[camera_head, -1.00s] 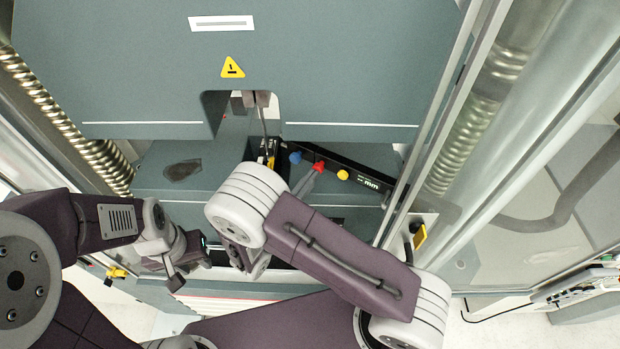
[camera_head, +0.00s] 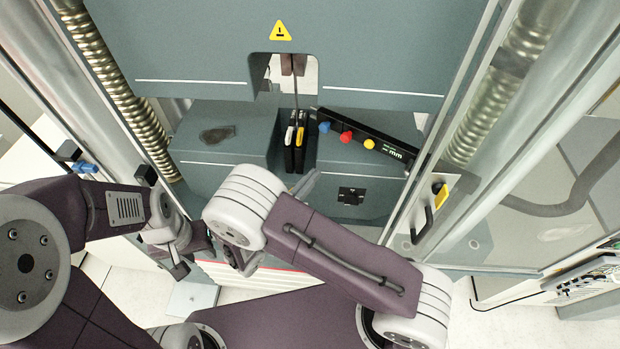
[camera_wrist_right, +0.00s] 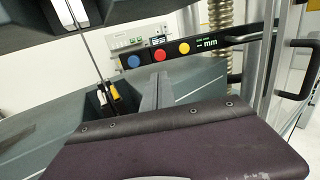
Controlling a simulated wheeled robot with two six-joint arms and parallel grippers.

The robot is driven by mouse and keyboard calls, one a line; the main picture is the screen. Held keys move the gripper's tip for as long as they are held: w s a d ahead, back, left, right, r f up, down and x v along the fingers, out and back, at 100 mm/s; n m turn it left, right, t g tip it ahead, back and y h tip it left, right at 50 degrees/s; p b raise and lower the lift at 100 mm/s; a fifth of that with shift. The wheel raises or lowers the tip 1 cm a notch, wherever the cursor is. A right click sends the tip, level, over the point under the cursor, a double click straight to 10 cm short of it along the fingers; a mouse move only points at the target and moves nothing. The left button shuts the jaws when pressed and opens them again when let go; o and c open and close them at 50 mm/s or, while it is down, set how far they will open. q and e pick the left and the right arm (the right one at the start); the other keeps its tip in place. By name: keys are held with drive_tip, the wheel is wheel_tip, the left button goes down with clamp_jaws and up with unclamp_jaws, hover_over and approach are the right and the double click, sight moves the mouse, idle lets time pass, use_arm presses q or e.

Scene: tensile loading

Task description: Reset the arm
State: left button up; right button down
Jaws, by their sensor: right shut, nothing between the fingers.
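My right gripper (camera_head: 308,180) is shut and empty. Its grey fingertips are below the control panel, apart from the buttons. In the right wrist view its narrow fingers (camera_wrist_right: 157,88) point at the panel. My left gripper (camera_head: 181,268) is at the lower left, small and partly hidden by its wrist; its jaw opening cannot be made out. The black panel (camera_head: 405,150) carries a blue button (camera_head: 324,127), a red button (camera_head: 346,137) and a yellow button (camera_head: 369,144). A thin strip (camera_head: 295,97) runs down to a black lower clamp (camera_head: 289,158) with white and yellow marks.
The grey testing machine (camera_head: 200,60) fills the back, with a ribbed column (camera_head: 110,80) on each side. A dark flat piece (camera_head: 217,134) lies on its left block. A door handle (camera_head: 428,222) is at right. Pale floor (camera_head: 510,315) shows at the lower right.

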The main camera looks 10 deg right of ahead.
drive_tip(key=shift+s+a+r, duration=0.1)
drive_tip(key=shift+s+a, duration=0.05)
drive_tip(key=shift+a, duration=0.05)
drive_tip(key=s+d+f+m+g+y+b, duration=0.1)
drive_tip(key=s+d+f+m+g+b, duration=0.6)
drive_tip(key=s+d+f+m+g, duration=0.4)
drive_tip(key=s+a+f+m+g+y+b, duration=0.2)
drive_tip(key=s+f+m+g+y+b, duration=0.3)
drive_tip(key=f+m+y, duration=0.35)
drive_tip(key=w+m+t+y+b, duration=0.1)
drive_tip(key=m, duration=0.1)
drive_tip(key=w+a+m+t+y+b, duration=0.1)
drive_tip(key=m+t+y, duration=0.1)
drive_tip(key=m, duration=0.1)
drive_tip(key=w+a+m+t+y+b, duration=0.1)
drive_tip(key=w+m, duration=0.1)
drive_tip(key=shift+r+t, duration=0.2)
drive_tip(key=shift+t, duration=0.2)
drive_tip(key=shift+d, duration=0.15)
